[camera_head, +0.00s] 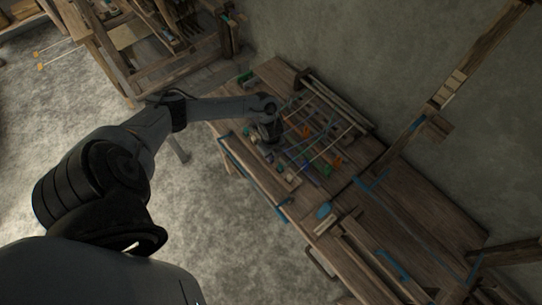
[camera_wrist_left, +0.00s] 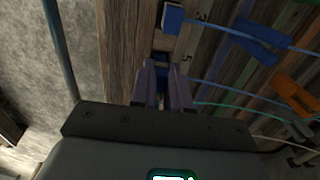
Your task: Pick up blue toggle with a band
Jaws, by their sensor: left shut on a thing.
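My left gripper (camera_head: 268,140) is low over the wooden bench, at the near side of a rack of strung bands. In the left wrist view its two purple-grey fingers (camera_wrist_left: 164,85) point at the dark wood, shut on a small dark blue piece that looks like the blue toggle (camera_wrist_left: 160,58). A blue block (camera_wrist_left: 172,18) lies just beyond the fingertips. A larger blue toggle (camera_wrist_left: 255,38) with a light blue band sits to the right. My right gripper is not in view.
An orange toggle (camera_wrist_left: 298,98) lies at the right of the wrist view, with thin bands running across. The wooden bench (camera_head: 410,215) extends right, with blue-marked parts on it. A wooden loom frame (camera_head: 150,60) stands at the upper left. The grey floor (camera_head: 210,215) is clear.

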